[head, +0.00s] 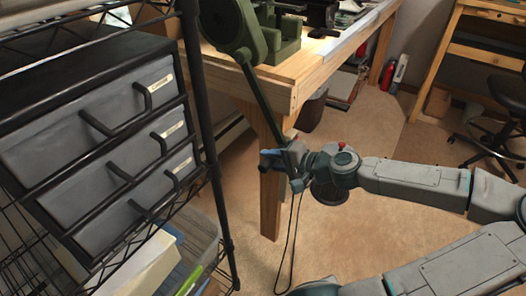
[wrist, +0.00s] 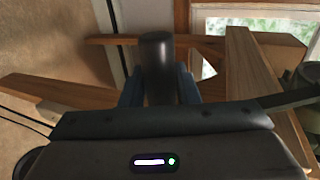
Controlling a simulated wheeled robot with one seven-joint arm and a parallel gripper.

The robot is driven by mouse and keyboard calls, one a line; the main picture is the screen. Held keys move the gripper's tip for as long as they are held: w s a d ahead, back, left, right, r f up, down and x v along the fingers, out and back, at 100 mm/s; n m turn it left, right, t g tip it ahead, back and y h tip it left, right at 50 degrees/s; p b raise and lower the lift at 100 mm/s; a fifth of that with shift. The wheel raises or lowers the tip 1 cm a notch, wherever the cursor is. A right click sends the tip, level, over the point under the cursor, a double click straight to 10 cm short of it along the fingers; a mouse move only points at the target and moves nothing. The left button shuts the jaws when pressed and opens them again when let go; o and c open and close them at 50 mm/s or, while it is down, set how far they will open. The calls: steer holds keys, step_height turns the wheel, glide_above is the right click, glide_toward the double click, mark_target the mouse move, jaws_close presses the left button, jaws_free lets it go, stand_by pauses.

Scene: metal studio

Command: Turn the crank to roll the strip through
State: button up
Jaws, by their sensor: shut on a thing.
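The green rolling machine (head: 286,48) stands on the wooden bench in the head view, cut off by the top edge. Its crank arm (head: 262,100) slants down and right from the round hub (head: 226,22), past the bench edge. My gripper (head: 270,158) is at the crank's low end, in front of the bench leg. In the wrist view its blue fingers (wrist: 158,88) are shut on the dark cylindrical crank handle (wrist: 157,60), one finger on each side. I cannot make out the strip for certain; a long pale flat piece (head: 350,35) lies along the bench.
A black wire rack (head: 200,110) with grey drawers (head: 95,125) stands close on the left. The bench leg (head: 270,190) is just behind my gripper. A black stool (head: 500,120) stands at right. Carpet (head: 375,130) is open between bench and stool.

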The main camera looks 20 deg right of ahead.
steer(key=s+d+r+p, duration=0.3)
steer(key=s+r+p, duration=0.1)
steer(key=p, duration=0.1)
steer(key=shift+d+p, duration=0.4)
steer(key=o, duration=0.3)
steer(key=s+d+r+p, duration=0.2)
steer(key=s+r+p, duration=0.1)
steer(key=r+p, duration=0.4)
steer(key=shift+s+d+p, duration=0.2)
steer(key=shift+s+p, duration=0.15)
steer(key=shift+p, duration=0.65)
steer(key=shift+s+r, duration=0.15)
steer(key=shift+s, duration=0.05)
steer(key=shift+o, duration=0.8)
step_height(320, 180, up, 7)
steer(key=s+p, duration=0.1)
steer(key=p, duration=0.7)
steer(key=shift+s+d+p, duration=0.4)
steer(key=shift+s+r+p, duration=0.15)
steer(key=shift+r+p, duration=0.15)
steer(key=shift+p, duration=0.05)
steer(key=c, duration=0.5)
steer(key=shift+o, duration=0.2)
step_height(320, 180, up, 9)
steer(key=p, duration=1)
steer(key=o, duration=1)
steer(key=shift+d+f, duration=0.1)
